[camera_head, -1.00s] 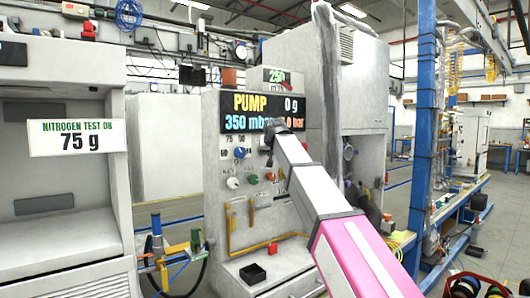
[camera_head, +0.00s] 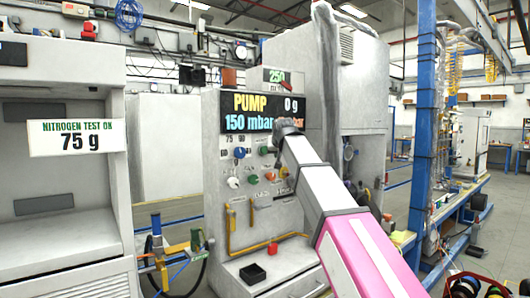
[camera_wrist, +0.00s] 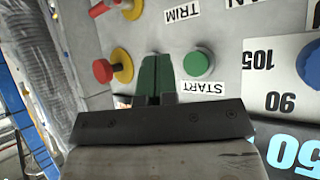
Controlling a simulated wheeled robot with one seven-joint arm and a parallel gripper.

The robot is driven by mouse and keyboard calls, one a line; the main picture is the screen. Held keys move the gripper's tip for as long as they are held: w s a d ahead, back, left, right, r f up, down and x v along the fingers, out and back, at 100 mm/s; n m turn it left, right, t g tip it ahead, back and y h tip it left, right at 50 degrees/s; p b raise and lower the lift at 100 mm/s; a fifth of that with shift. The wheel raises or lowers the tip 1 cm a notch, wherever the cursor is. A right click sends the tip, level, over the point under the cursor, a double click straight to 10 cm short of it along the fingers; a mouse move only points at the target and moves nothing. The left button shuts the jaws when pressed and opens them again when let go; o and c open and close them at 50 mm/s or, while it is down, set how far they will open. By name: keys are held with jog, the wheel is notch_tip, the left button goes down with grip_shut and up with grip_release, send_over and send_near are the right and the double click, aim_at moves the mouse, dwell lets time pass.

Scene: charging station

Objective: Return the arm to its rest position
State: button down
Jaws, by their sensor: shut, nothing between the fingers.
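My arm reaches from the lower right toward the pump station panel (camera_head: 212,165) in the head view. Its dark wrist end is in front of the lower edge of the PUMP display, covering part of the reading; the fingers are hidden there. In the wrist view, the dark green fingers of my gripper (camera_wrist: 157,78) are together with nothing between them. They point at the panel, beside the green START button (camera_wrist: 198,63). I cannot tell how far they are from the panel surface.
A red knob on a yellow base (camera_wrist: 112,68) is left of the fingers. The PUMP display (camera_head: 250,104) reads 150 mbar. The nitrogen test cabinet (camera_head: 112,190) stands at left, a blue post (camera_head: 424,140) at right. A small black tray (camera_head: 252,273) sits on the station's lower ledge.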

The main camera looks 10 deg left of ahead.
jog(key=s+d+f+m+g+h, duration=0.15)
jog(key=d+f, duration=0.45)
jog(key=f, duration=0.6)
jog(key=s+d+f+g, duration=0.1)
jog(key=d+f+g, duration=0.1)
jog(key=d+f, duration=0.65)
jog(key=s+d+f+g+h, duration=0.1)
jog(key=d+f, duration=0.3)
jog(key=f, duration=1.1)
jog(key=s+d+f+g, duration=0.2)
jog(key=s+d+f, duration=0.3)
jog(key=s+f, duration=0.2)
jog(key=s+d+f+m+g, duration=0.1)
jog(key=s+d+f+g, duration=0.1)
jog(key=s+d+f, duration=0.4)
jog(key=s+d+f+m+g, duration=0.1)
jog(key=s+d+f+g, duration=0.1)
jog(key=s+d+f, duration=0.3)
jog(key=s+f, duration=0.4)
jog(key=f, duration=0.4)
jog(key=shift+s+d+f+h, duration=0.3)
jog(key=shift+d+h, duration=0.05)
jog(key=shift+d, duration=0.05)
